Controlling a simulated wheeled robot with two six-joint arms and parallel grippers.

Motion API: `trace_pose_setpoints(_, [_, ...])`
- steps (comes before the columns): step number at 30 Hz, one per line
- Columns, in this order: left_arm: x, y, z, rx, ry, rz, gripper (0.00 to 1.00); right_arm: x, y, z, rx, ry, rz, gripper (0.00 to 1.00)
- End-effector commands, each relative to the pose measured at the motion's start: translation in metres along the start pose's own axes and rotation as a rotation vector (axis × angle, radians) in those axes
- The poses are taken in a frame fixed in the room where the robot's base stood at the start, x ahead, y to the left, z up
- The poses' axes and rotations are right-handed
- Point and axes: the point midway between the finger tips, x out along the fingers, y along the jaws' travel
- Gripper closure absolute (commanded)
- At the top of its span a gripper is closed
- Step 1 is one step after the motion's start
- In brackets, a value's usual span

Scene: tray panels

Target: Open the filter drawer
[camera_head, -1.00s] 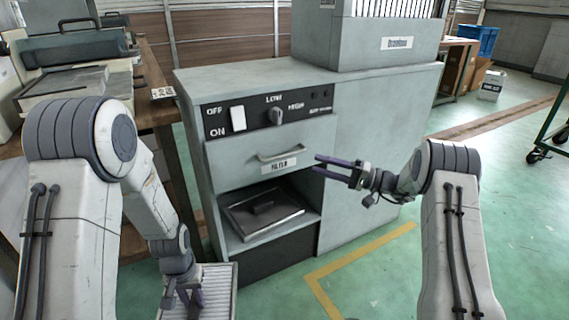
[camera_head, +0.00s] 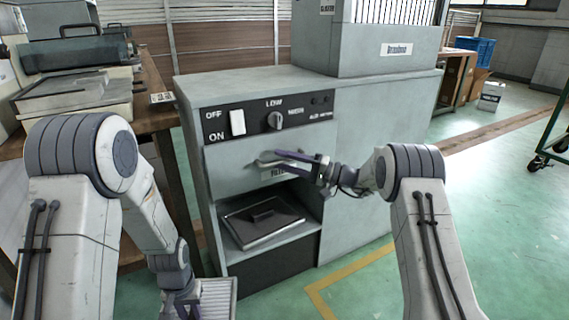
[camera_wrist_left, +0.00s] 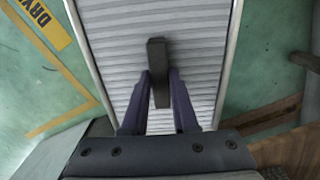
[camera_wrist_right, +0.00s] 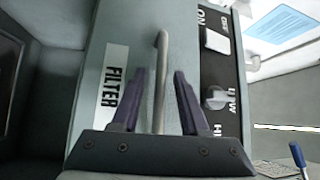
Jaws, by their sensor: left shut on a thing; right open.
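The filter drawer (camera_head: 230,172) is the grey front panel under the control strip of the cabinet, and it looks closed. Its bar handle (camera_wrist_right: 161,45) sits beside the FILTER label (camera_wrist_right: 112,92) in the right wrist view. My right gripper (camera_head: 279,157) is open at the handle, with one finger on each side of the bar in the right wrist view. My left gripper (camera_wrist_left: 160,80) is shut on the black handle (camera_wrist_left: 157,52) of a ribbed grey panel (camera_wrist_left: 207,50), low beside the cabinet. The panel's edge also shows in the head view (camera_head: 232,300).
An open bay below the drawer holds a dark tray (camera_head: 262,224) with a black grip. The control strip (camera_head: 315,105) above has a white switch (camera_head: 237,122) and a knob (camera_head: 275,121). A workbench (camera_head: 150,115) stands at left.

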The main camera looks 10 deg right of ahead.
Motion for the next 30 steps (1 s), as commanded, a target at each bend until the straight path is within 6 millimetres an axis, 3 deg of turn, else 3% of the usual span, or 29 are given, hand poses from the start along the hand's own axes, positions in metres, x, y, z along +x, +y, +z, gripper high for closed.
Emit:
trace_pose_setpoints(1, [-0.0003,0.0000,-0.0002,0.000,0.001,0.000,1.00,-0.0001,-0.0002,0.0000,0.000,0.000,0.000,0.56])
trace_pose_setpoints(4, [-0.0003,0.0000,-0.0002,0.000,0.001,0.000,1.00,-0.0002,-0.0001,0.0000,0.000,0.000,0.000,0.94])
trace_pose_setpoints(5, [-0.0003,0.0000,-0.0002,0.000,0.001,0.000,1.00,-0.0003,-0.0001,0.0000,0.000,0.000,0.000,1.00])
trace_pose_setpoints(30, [-0.0002,0.0000,-0.0002,0.000,0.001,0.000,1.00,-0.0007,0.0004,0.0001,0.000,-0.001,0.001,1.00])
